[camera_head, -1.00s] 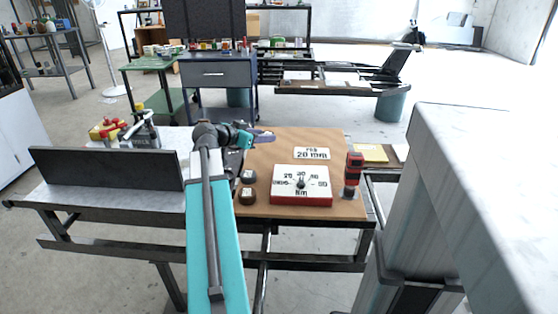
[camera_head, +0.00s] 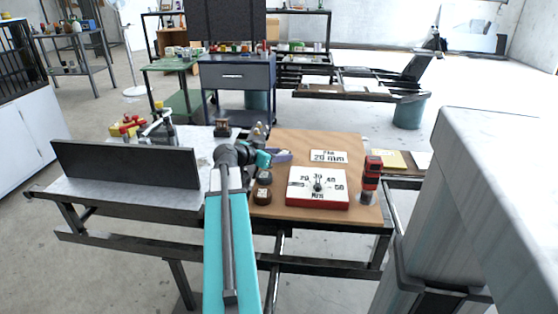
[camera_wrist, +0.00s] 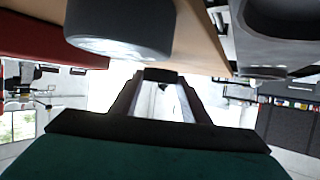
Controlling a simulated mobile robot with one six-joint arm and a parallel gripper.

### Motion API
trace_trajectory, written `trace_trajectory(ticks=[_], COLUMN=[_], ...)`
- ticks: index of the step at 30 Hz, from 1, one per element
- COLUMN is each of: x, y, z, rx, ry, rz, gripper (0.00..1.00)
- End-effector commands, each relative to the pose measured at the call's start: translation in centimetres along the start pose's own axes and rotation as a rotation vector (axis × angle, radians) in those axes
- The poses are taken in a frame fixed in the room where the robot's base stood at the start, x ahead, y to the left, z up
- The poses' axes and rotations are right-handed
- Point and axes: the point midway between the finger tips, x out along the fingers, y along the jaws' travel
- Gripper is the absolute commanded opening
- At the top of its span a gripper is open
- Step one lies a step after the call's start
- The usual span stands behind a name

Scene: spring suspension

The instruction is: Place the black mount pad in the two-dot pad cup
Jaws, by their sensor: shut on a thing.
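My gripper (camera_head: 268,158) is over the left part of the brown board, beyond two dark round cups. In the wrist view it (camera_wrist: 160,85) is shut on a small black piece (camera_wrist: 160,76), which I take to be the black mount pad. The near cup (camera_head: 262,196) and the far cup (camera_head: 265,177) have small pale marks on top, too small to read as dots, so I cannot tell which is the two-dot cup. A dark round body (camera_wrist: 120,28) is close beyond the fingertips in the wrist view. The pad is hidden in the head view.
A red-and-white torque dial (camera_head: 318,188), a "20 mm" plate (camera_head: 328,157) and a red-black tool (camera_head: 371,177) stand on the brown board (camera_head: 300,143). A dark upright plate (camera_head: 125,165) stands left. A dark labelled block (camera_head: 221,128) is behind my arm.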

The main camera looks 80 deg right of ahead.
Motion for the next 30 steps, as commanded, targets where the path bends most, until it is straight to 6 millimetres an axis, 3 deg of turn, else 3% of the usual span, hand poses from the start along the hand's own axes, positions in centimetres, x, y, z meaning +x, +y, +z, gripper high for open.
trace_trajectory(ticks=[5, 20, 21, 23, 24, 30], x=[0.7, 0.8, 0.8, 0.8, 0.8, 0.8], y=[0.0, 0.0, 0.0, 0.0, 0.0, 0.0], z=[1.6, 2.0, 2.0, 1.9, 1.9, 2.0], rx=[-0.001, 0.000, 0.001, 0.000, 0.000, 0.000], ry=[0.001, 0.001, 0.001, 0.000, 0.000, 0.000], rz=[-0.001, -0.001, -0.001, -0.001, -0.001, -0.001], gripper=[0.19, 0.19, 0.47, 0.57, 0.60, 0.60])
